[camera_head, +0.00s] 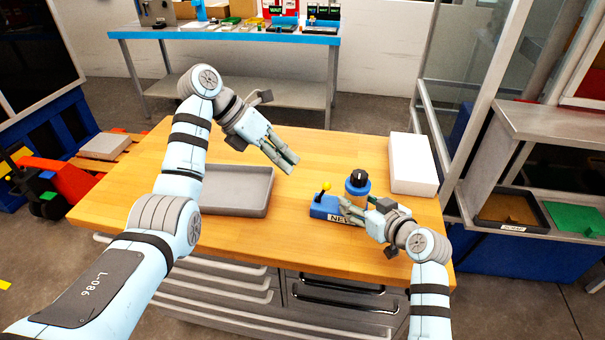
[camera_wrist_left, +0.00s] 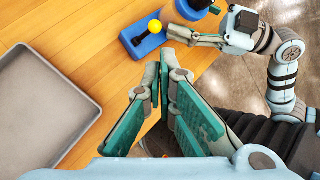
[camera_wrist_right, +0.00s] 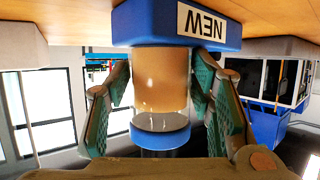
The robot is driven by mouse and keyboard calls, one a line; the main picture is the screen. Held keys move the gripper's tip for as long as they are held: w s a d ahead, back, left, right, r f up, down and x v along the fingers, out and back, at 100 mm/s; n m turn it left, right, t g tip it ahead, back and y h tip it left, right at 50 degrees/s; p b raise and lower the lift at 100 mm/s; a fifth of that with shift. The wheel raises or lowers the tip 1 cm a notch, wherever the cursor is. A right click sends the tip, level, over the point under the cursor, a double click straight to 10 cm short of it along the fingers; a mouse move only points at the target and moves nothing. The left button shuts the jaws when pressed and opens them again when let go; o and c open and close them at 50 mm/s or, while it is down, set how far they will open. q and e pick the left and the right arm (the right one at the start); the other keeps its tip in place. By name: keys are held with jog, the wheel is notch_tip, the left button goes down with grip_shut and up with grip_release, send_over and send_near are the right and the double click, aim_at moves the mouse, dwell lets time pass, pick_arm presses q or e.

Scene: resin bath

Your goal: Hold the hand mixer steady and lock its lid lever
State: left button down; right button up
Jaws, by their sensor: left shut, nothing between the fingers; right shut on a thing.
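The hand mixer has a blue base (camera_head: 330,207) with a NEW label and an amber body under a blue and dark top (camera_head: 357,182). Its lever (camera_head: 325,187) has a yellow ball and leans on the base's left part; it also shows in the left wrist view (camera_wrist_left: 155,26). My right gripper (camera_head: 351,211) is shut on the mixer's amber body, with fingers on both sides of it in the right wrist view (camera_wrist_right: 160,85). My left gripper (camera_head: 291,164) is shut and empty above the table, left of and apart from the lever; its fingers fill the left wrist view's middle (camera_wrist_left: 157,75).
An empty grey tray (camera_head: 234,211) lies left of the mixer on the wooden table (camera_head: 300,250). A white box (camera_head: 412,165) stands behind it at the right. The table between tray and mixer is clear. A shelf with bins (camera_head: 515,228) stands beyond the right edge.

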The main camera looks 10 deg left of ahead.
pick_arm(q)
jog(key=v, duration=0.3)
